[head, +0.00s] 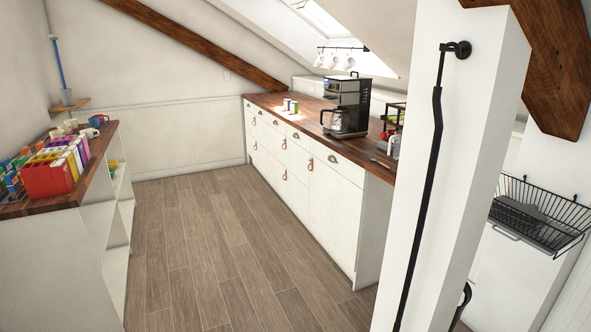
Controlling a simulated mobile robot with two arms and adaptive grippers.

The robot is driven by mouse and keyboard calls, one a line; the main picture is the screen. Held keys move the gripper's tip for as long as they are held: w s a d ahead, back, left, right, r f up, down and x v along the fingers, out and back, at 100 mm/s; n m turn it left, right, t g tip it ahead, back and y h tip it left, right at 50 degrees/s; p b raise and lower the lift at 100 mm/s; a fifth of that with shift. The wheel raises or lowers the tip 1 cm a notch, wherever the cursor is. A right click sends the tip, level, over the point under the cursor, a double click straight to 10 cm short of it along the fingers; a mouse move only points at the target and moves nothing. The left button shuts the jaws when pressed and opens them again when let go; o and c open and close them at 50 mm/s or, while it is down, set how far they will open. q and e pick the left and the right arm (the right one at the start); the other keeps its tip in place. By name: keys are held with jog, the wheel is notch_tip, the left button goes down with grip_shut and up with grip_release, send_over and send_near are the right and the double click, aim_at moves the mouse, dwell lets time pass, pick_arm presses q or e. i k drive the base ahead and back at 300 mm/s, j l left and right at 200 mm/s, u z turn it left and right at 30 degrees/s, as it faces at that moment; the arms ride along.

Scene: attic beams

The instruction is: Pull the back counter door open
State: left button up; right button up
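The long counter (345,152) has white fronts and a dark wood top, and runs from the middle right to the far back wall. Its several doors all look shut. The nearest wide door (335,207) has a brown pull (310,164) at its upper left. Two more brown pulls, an upper one (284,144) and a lower one (283,175), sit close together farther back. The farthest fronts (253,145) by the back wall are small and their handles are hard to make out. Neither of my grippers is in view.
A white post (455,150) with a black rail (431,190) stands close at the right and hides the counter's near end. A lower shelf unit (62,200) stands at left. A coffee maker (348,95) sits on the counter. The wooden floor (210,250) between is clear.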

aim_at(336, 203)
jog(key=i+j+u, duration=0.3)
jog(key=i+u, duration=0.15)
jog(key=i, duration=0.15)
jog(key=i+j+u, duration=0.1)
jog(key=i+u, duration=0.35)
jog(key=i, duration=2.75)
jog(key=i+j+z, duration=0.15)
jog(key=i, duration=0.55)
jog(key=i+j, duration=0.1)
jog(key=i, duration=0.55)
jog(key=i+j+z, duration=0.1)
jog(key=i+z, duration=0.3)
jog(key=i+j+z, duration=0.2)
jog(key=z, duration=0.25)
jog(key=i+j+z, duration=0.65)
jog(key=z, duration=0.2)
jog(key=i+j+z, duration=0.15)
jog(key=j+z, duration=0.25)
jog(key=j, duration=0.15)
